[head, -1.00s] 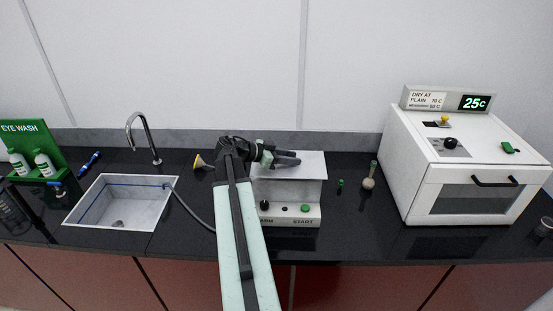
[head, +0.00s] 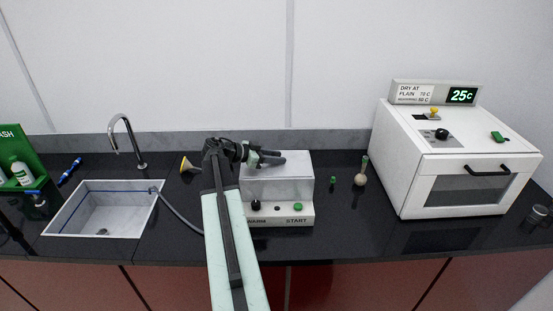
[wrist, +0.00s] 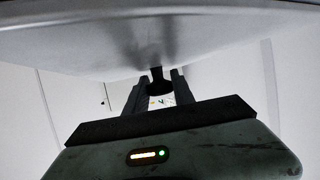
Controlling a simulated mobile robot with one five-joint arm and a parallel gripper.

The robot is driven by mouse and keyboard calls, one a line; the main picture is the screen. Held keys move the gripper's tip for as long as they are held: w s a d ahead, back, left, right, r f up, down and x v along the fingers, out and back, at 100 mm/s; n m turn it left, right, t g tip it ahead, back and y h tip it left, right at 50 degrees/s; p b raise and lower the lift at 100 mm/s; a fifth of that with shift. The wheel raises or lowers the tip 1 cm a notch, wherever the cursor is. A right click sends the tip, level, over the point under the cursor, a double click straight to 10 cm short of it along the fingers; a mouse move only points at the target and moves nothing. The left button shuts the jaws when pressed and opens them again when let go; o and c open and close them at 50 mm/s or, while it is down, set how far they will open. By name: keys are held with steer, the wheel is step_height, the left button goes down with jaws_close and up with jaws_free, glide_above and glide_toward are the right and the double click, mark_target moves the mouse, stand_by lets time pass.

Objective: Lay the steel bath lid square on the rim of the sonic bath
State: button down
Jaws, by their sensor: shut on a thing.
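The steel bath lid (head: 294,162) is a pale grey sheet over the top of the sonic bath, roughly in line with its sides in the head view. The sonic bath (head: 281,211) is a white box with a control front at the middle of the counter. My gripper (head: 279,159) is above the lid, its fingers pointing right. In the wrist view the lid (wrist: 150,45) fills the top, and my gripper (wrist: 158,88) is shut on a dark knob-like part by it. The bath's rim is hidden; I cannot tell whether the lid touches it.
The white drying oven (head: 455,160) stands to the right. A small green-capped item (head: 333,182) and a round-bottomed flask (head: 360,179) stand between.

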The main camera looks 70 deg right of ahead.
steer(key=c, duration=1.1)
jaws_free()
steer(key=shift+o, duration=0.2)
steer(key=shift+r, duration=0.1)
step_height(320, 180, up, 5)
steer(key=p, duration=0.5)
glide_above(247, 170)
steer(key=shift+s+d+f, duration=0.2)
steer(key=shift+s+d, duration=0.05)
steer(key=shift+s, duration=0.15)
steer(key=shift+w+a, duration=0.25)
